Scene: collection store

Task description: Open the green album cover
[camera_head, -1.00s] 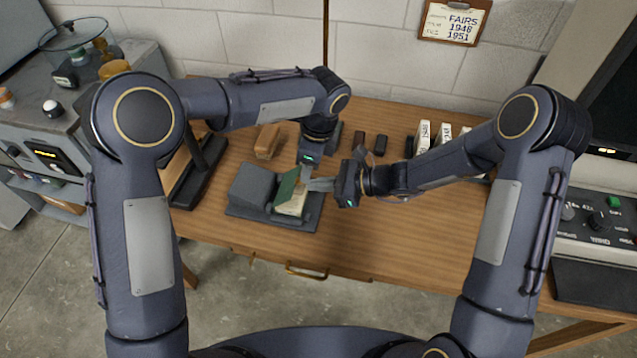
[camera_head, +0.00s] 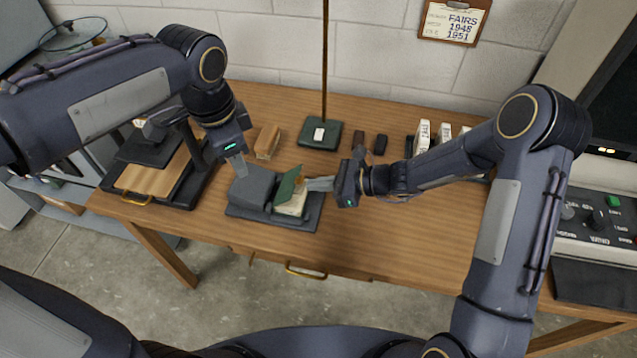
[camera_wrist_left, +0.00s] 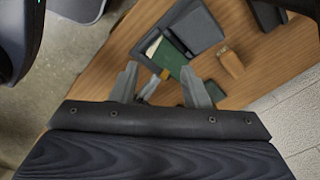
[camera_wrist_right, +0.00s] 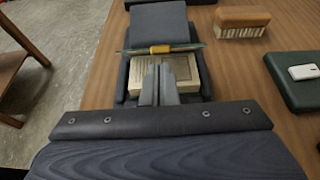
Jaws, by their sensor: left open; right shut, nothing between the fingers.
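The green album cover (camera_head: 287,184) stands tilted up above the pale page block (camera_head: 293,204), on a dark grey cradle (camera_head: 252,187). In the right wrist view the cover (camera_wrist_right: 188,47) is nearly edge-on, with an orange-tan tab (camera_wrist_right: 160,49) at its edge. My right gripper (camera_head: 312,184) is shut and empty, at the right side of the album; its fingers (camera_wrist_right: 158,72) hide part of the pages. I cannot tell whether they touch the cover. My left gripper (camera_head: 242,172) is open and empty, above the cradle's left part, apart from the cover.
A wooden brush (camera_head: 267,142) lies behind the cradle. A dark green pad (camera_head: 319,132) with a small white item is further back. Small dark blocks (camera_head: 380,145) and white boxes stand at the back right. A dark press-like stand (camera_head: 185,175) is at left. The front right table is clear.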

